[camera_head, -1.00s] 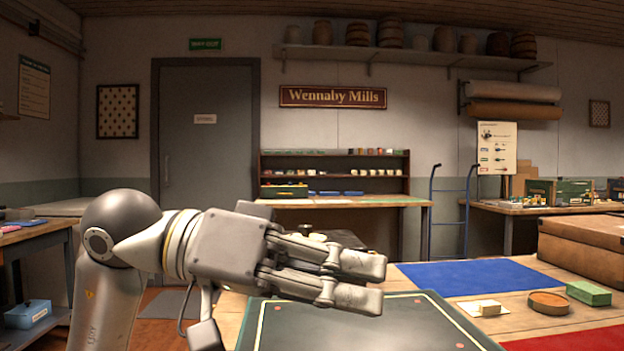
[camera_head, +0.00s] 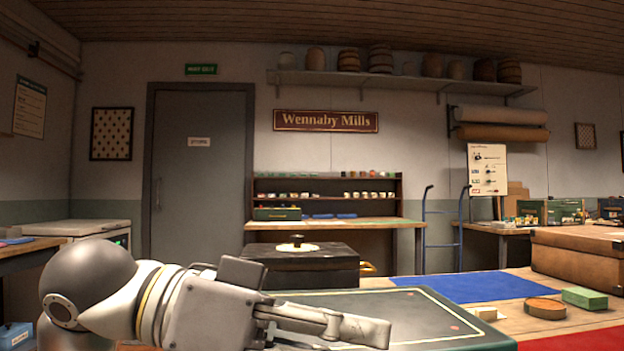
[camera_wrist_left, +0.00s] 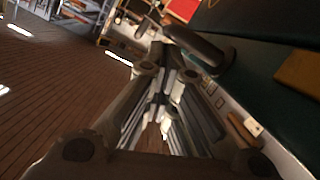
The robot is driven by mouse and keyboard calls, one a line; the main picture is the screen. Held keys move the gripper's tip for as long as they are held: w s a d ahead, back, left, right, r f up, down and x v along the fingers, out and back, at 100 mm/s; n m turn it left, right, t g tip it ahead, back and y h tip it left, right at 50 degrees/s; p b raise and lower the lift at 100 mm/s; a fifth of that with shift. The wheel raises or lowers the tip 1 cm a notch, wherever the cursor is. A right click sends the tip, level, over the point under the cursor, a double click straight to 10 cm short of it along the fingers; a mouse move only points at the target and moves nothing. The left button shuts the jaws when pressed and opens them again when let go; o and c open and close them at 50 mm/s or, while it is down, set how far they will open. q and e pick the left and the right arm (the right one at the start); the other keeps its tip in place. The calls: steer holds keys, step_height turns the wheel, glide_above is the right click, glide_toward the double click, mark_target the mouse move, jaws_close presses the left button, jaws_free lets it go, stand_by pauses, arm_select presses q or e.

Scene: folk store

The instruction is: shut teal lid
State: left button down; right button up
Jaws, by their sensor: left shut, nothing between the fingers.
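My left gripper (camera_head: 372,330) is shut and empty, its fingers pointing right over the near part of a dark green panel (camera_head: 440,318) with a pale border line and small red dots. I cannot tell whether this panel is the teal lid or a mat, or whether the fingers touch it. The left wrist view shows the shut fingers (camera_wrist_left: 163,100) and a dark teal surface (camera_wrist_left: 262,72) at the right, with a black rounded bar (camera_wrist_left: 200,47) beside it. No clearly open lid shows. My right gripper is out of view.
A black box (camera_head: 305,275) with a yellow-ringed knob stands behind my gripper. A blue mat (camera_head: 475,287), a round brown box (camera_head: 545,309), a green block (camera_head: 584,298) and a brown case (camera_head: 580,265) lie to the right. A red mat (camera_head: 575,342) is at the lower right.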

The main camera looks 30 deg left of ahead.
arm_select(q)
steer(key=shift+s+d+f, duration=0.1)
steer(key=shift+s+f, duration=0.05)
steer(key=shift+f, duration=0.3)
stand_by(0.4)
steer(key=v, duration=1.2)
steer(key=shift+r, duration=0.3)
